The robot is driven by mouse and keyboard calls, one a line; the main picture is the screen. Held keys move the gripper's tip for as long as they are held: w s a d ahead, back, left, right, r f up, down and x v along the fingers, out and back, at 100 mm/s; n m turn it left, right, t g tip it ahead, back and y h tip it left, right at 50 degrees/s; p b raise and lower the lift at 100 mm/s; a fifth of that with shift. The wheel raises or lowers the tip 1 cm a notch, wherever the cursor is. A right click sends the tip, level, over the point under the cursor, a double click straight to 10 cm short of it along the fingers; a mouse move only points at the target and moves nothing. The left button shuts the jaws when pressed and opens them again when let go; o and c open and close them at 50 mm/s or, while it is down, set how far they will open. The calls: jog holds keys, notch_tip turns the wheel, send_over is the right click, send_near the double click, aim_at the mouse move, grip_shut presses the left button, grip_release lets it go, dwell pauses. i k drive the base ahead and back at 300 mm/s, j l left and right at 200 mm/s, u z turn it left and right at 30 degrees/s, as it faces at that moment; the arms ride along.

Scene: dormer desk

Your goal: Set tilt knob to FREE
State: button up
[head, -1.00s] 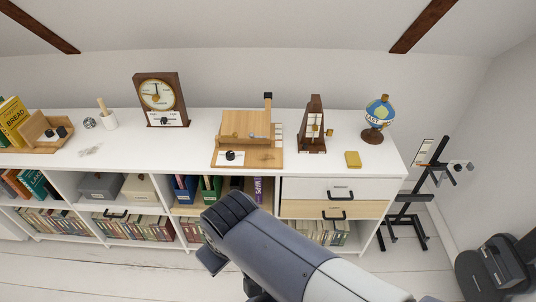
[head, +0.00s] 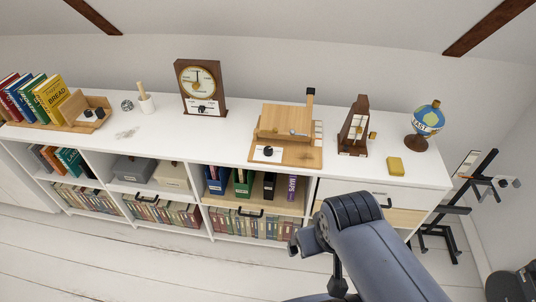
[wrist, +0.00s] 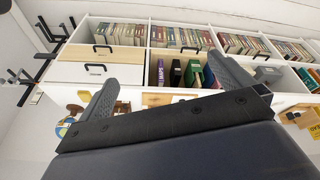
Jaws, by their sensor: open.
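Several dark knobs show in the head view, and their markings are too small to read, so I cannot tell which is the tilt knob. One sits on the white plate (head: 262,156) at the front of a wooden stand (head: 285,124). Another is on the clock base (head: 202,109), two are on the wooden book rest (head: 88,108), and one is on the black easel (head: 470,190) at right. My gripper is open and empty; its two grey fingers (wrist: 168,88) stand wide apart in the wrist view. It is in front of the shelf, apart from every knob.
A long white shelf unit (head: 190,145) holds books, boxes and binders below. A pen cup (head: 146,104), a metronome-like wooden piece (head: 354,128), a yellow block (head: 396,166) and a globe (head: 427,122) stand on top. White floor (head: 100,250) is clear in front.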

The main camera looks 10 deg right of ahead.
aim_at(268, 150)
jog(key=i, duration=1.1)
